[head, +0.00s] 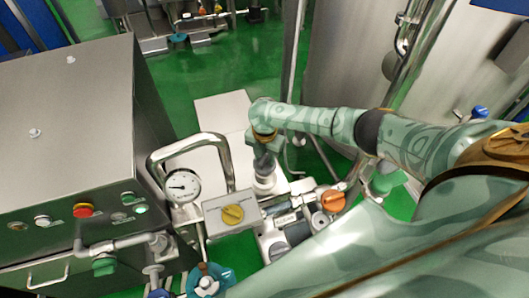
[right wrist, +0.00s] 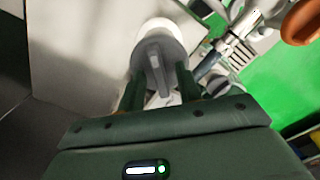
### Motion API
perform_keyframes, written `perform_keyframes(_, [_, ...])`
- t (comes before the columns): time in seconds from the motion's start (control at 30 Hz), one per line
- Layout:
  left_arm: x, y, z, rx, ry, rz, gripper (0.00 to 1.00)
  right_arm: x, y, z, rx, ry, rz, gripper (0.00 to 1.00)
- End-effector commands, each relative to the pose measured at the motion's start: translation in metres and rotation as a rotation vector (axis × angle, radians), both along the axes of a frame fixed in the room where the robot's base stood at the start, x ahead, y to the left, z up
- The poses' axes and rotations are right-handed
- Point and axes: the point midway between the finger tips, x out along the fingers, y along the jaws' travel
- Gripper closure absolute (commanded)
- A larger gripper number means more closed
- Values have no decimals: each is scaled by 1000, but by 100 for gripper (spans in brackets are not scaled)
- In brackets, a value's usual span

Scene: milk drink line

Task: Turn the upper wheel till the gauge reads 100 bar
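The round pressure gauge (head: 182,186) has a white dial; its needle points left, and its numbers are too small to read. My right gripper (head: 264,160) points down over a grey round wheel (head: 264,182) behind the yellow knob. In the right wrist view this wheel (right wrist: 155,45) has a raised grey bar (right wrist: 157,75) across it. The fingers of my right gripper (right wrist: 160,88) stand apart on either side of the bar, with gaps showing; whether they touch the wheel's rim I cannot tell. My left gripper is not in view.
A yellow knob (head: 233,215) sits on a grey box, and an orange knob (head: 333,201) is to the right. A bent steel pipe (head: 205,140) arches beside the gauge. A steel cabinet (head: 65,130) with a red button (head: 83,210) stands left. A blue wheel (head: 207,284) is in front.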

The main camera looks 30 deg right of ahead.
Motion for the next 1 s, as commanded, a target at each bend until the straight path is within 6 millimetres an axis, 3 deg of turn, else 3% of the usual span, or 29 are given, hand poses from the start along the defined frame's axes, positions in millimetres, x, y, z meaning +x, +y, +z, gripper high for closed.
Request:
perform_keyframes(0.23, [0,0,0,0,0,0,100,1,0,1,1,-1,0,66])
perform_keyframes(0.37, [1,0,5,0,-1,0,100,1,0,13,1,-3,0,66])
perform_keyframes(0.8, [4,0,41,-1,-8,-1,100,2,-1,125,0,-5,1,66])
perform_keyframes(1.0, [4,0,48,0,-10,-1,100,1,0,156,-1,-3,0,66])
